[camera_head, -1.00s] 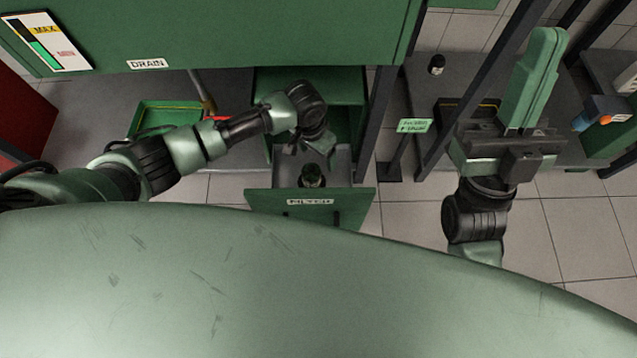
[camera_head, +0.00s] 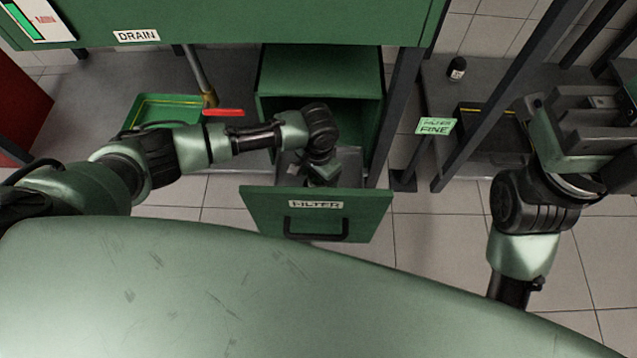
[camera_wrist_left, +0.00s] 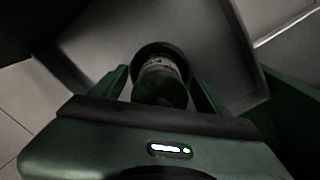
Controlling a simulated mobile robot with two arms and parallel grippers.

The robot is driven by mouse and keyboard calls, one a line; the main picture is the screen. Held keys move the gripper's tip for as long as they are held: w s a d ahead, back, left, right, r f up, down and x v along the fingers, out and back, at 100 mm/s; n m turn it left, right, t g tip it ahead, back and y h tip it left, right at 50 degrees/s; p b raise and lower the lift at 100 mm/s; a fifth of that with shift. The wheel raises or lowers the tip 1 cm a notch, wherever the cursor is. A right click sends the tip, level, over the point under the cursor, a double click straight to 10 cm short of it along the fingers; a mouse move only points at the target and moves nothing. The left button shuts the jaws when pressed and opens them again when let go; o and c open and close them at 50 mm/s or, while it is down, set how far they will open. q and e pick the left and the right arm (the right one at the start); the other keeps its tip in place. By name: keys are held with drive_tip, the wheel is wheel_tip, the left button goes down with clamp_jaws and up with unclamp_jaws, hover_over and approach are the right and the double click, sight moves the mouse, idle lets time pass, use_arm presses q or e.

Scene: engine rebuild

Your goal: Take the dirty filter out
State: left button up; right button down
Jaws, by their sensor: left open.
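The open drawer labelled FILTER (camera_head: 265,212) sticks out below the green cabinet. My left gripper (camera_head: 322,175) reaches down into it and hides the filter in the head view. In the left wrist view the filter (camera_wrist_left: 160,85), a dark round canister with a pale band, stands on the grey drawer floor. The open fingers of my left gripper (camera_wrist_left: 160,92) are on either side of it, and I cannot tell whether they touch it. My right gripper (camera_head: 590,125) is at the right edge of the head view, its fingertips not clear.
A green tray (camera_head: 185,103) and a red lever (camera_head: 223,113) are behind my left arm. A dark post (camera_head: 400,115) stands right of the drawer. A green FILTER FINE sign (camera_head: 436,126) and a small black bottle (camera_head: 457,68) are farther right. Tiled floor is clear around the drawer front.

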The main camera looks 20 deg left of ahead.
use_arm(q)
drive_tip(key=shift+c, duration=0.4)
drive_tip(key=c, duration=1.5)
